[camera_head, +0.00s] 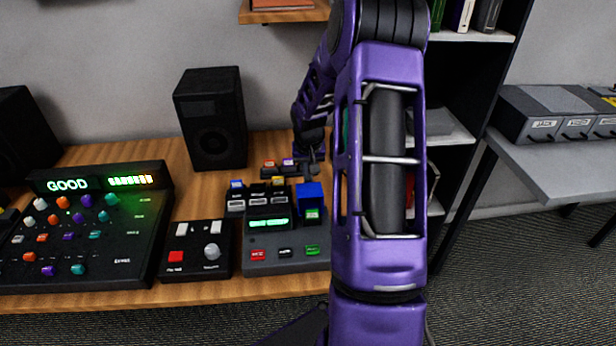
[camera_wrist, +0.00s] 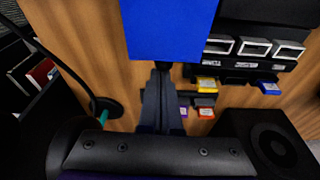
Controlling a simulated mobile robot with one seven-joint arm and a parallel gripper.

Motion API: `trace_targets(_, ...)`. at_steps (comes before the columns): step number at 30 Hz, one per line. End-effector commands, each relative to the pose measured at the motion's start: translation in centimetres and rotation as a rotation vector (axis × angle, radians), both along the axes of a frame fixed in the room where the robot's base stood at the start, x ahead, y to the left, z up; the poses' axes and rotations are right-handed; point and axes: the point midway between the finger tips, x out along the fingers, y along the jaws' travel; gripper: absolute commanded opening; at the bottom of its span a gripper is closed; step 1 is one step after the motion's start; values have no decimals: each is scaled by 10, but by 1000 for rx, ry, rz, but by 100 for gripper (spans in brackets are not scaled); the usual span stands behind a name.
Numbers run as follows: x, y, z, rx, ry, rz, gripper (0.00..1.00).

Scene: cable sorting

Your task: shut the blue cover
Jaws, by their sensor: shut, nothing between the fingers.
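The blue cover (camera_head: 310,194) stands raised at the back right of a dark grey device (camera_head: 285,240), above a small green-lit part. In the wrist view the blue cover (camera_wrist: 168,28) is a large flat panel at the top middle. My gripper (camera_head: 311,170) is behind the cover from the head camera, with its fingers shut and empty. In the wrist view the fingertips of my gripper (camera_wrist: 162,68) point at the cover's near edge. I cannot tell whether they touch it. My purple arm hides the device's right side in the head view.
A black speaker (camera_head: 211,118) stands behind, left of my arm. A small button box (camera_head: 197,249) and a knob panel (camera_head: 85,228) sit to the left of the device.

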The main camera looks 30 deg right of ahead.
Motion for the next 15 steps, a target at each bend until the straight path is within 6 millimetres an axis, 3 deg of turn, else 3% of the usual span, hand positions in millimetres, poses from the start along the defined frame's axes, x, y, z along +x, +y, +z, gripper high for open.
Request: trace_targets(15,-5,2,6,-35,-71,-1,0)
